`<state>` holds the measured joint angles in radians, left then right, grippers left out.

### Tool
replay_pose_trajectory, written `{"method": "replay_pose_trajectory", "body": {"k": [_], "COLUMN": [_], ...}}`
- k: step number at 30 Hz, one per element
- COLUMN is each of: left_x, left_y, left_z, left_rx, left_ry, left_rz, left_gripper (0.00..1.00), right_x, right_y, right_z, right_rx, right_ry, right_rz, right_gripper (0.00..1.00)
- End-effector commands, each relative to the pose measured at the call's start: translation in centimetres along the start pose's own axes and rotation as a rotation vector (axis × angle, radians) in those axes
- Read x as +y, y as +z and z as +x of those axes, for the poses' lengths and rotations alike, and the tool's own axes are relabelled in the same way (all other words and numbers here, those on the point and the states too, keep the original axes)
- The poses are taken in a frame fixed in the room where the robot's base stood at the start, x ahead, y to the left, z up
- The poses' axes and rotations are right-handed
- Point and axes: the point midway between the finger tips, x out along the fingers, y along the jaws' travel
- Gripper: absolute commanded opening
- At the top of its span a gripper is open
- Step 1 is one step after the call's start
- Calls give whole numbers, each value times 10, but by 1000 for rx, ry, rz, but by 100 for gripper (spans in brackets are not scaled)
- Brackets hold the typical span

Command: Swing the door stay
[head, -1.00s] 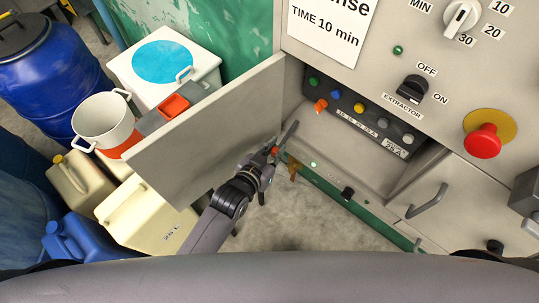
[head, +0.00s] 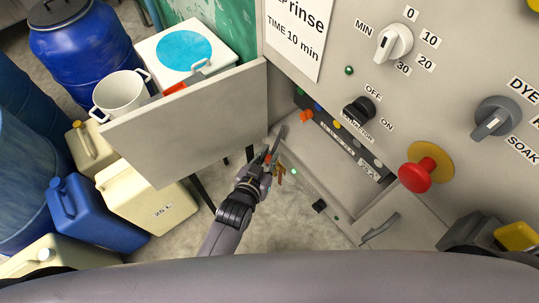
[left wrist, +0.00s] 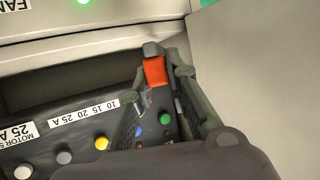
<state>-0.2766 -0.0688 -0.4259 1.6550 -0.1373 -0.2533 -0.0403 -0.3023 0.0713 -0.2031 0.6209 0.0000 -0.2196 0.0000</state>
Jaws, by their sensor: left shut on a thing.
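The door stay (head: 277,140) is a thin grey bar with an orange-red part, at the open front of the machine's panel compartment. My left gripper (head: 268,160) is at its near end. In the left wrist view the stay's orange part (left wrist: 155,72), with a grey tip, lies between the fingers of my left gripper (left wrist: 158,88), which is shut on it. The grey door (head: 190,120) stands open, swung out to the left. It probably also shows as the pale surface at the right of the left wrist view (left wrist: 255,70). My right gripper is not in view.
Inside the compartment is a dark panel with coloured buttons (left wrist: 65,157). Brown tags (head: 280,173) hang just right of my gripper. Canisters (head: 150,212), a blue drum (head: 80,45) and a white pot (head: 120,92) crowd the left. Control knobs and a red button (head: 415,177) are right.

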Motion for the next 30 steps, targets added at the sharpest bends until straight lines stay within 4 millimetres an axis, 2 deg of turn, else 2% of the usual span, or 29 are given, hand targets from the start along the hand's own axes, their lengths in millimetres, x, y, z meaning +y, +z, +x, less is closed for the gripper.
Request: {"method": "replay_pose_trajectory", "body": {"k": [4, 5, 9, 20, 25, 30], "left_x": [-2, -2, -2, -1, -1, -1], "left_y": [0, 0, 0, 1, 1, 2], "left_z": [0, 0, 0, -5, -29, -67], "left_rx": [1, 1, 1, 0, 0, -3], "left_ry": [-3, -3, -2, -2, -1, -1], "left_rz": [-1, -1, 0, 0, 0, 0], "left_gripper": [0, 17, 25, 25, 25, 25], "right_x": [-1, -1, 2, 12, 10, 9], "right_y": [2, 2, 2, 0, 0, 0], "right_z": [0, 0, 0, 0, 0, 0], "right_rx": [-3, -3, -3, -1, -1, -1], "right_ry": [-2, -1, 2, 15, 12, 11], "right_rz": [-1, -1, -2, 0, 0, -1], "right_gripper": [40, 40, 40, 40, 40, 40]}}
